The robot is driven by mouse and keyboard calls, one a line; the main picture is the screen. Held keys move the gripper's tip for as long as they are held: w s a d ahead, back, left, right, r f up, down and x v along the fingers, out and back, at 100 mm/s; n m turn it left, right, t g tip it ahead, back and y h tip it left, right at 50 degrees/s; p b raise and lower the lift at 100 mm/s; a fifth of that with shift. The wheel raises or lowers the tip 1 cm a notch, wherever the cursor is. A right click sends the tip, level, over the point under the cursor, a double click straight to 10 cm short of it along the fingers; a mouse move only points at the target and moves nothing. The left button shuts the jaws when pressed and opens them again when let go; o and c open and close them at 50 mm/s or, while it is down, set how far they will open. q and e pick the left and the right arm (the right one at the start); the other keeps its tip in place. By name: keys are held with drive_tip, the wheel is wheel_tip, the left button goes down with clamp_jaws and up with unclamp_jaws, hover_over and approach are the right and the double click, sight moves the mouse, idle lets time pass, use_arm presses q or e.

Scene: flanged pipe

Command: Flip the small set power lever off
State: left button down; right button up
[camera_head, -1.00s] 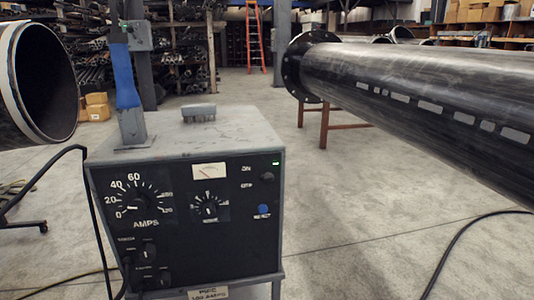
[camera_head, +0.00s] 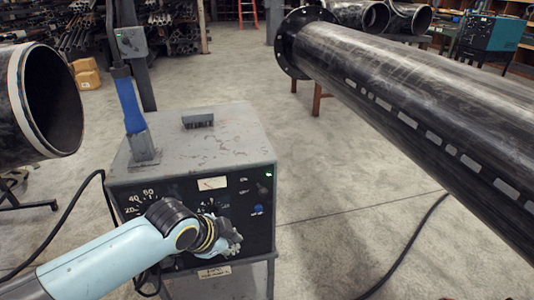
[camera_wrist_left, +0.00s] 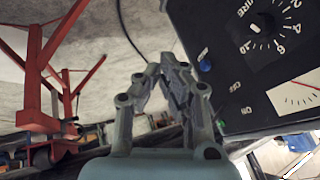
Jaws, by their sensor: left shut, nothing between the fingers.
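The small grey welding set (camera_head: 200,150) stands on the floor at left centre of the head view. Its black front panel (camera_head: 262,235) carries ON and OFF marks, a lit green lamp (camera_head: 268,175) and a blue button (camera_head: 258,210). The lever beside the ON/OFF marks is too small and dark to tell its position. My left gripper (camera_head: 233,240) is in front of the lower panel, below the blue button. In the left wrist view, the fingers (camera_wrist_left: 168,68) are shut and empty, left of the blue button (camera_wrist_left: 204,65); the lever is not clear there. My right gripper is not in view.
A large flanged pipe (camera_head: 420,100) runs along the right side, and another pipe end (camera_head: 40,100) is at left. A post with a blue sleeve (camera_head: 128,105) rises from the set. Dark cables lie on both sides. Floor right of the set is mostly clear.

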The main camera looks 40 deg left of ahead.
use_arm(q)
drive_tip(key=w+d+r+m+t+p, duration=0.1)
drive_tip(key=r+p, duration=0.1)
drive_tip(key=r, duration=0.8)
drive_tip(key=w+d+r+m+h+p, duration=0.1)
drive_tip(key=w+d+r+m+p, duration=0.1)
drive_tip(key=r, duration=0.8)
drive_tip(key=shift+w+d+r+t, duration=0.2)
drive_tip(key=shift+w+r+t, duration=0.05)
drive_tip(key=shift+r+t, duration=0.15)
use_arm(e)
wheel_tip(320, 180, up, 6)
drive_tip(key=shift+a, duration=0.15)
use_arm(q)
drive_tip(key=s+a+f+x, duration=0.1)
drive_tip(key=a+x, duration=0.1)
drive_tip(key=x, duration=1)
drive_tip(key=shift+w+f, duration=0.15)
drive_tip(key=shift+f, duration=0.35)
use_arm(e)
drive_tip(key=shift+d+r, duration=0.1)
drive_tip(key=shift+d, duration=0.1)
use_arm(q)
drive_tip(key=shift+f, duration=0.1)
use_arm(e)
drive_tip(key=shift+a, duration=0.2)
